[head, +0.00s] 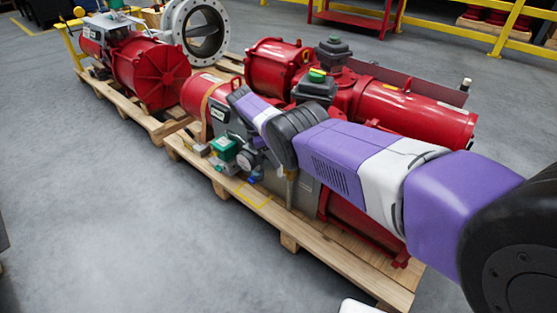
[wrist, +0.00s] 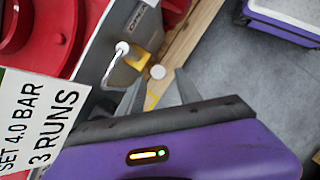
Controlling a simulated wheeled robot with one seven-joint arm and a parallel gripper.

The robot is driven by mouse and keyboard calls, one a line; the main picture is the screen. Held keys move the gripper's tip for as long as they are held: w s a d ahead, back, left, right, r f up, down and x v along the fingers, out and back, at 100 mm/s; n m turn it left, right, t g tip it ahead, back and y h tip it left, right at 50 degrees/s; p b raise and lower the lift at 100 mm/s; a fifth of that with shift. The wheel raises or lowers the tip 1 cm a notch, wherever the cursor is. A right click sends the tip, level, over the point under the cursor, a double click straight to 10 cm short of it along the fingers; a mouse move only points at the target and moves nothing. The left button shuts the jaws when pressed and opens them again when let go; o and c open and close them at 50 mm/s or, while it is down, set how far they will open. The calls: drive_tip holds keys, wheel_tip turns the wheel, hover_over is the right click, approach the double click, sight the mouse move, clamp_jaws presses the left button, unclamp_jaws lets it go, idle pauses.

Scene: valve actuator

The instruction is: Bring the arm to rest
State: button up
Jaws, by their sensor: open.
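My gripper (wrist: 160,94) shows in the wrist view as two grey fingers standing apart beyond the purple hand. I see nothing held between them. Just past the fingers are a bent metal handle (wrist: 108,68) with a white round end, a yellow piece (wrist: 140,58) and a small white disc (wrist: 157,72), by the edge of a grey panel (wrist: 117,33). I cannot tell whether a finger touches any of them. In the head view my purple and white arm (head: 335,160) reaches from the right over the red actuator; the fingers are hard to make out there.
Red actuators (head: 415,110) stand on a wooden pallet (head: 305,237), with a green-topped device (head: 224,148) near its front edge. A sign (wrist: 38,115) reads "SET 4.0 BAR 3 RUNS". Another red actuator (head: 150,72) stands behind left. The floor (head: 110,210) at left is clear.

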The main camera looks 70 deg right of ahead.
drive_tip(key=v, duration=0.2)
drive_tip(key=shift+w+a+r+p, duration=0.1)
drive_tip(key=shift+w+r+p, duration=0.05)
drive_tip(key=shift+r+p, duration=0.2)
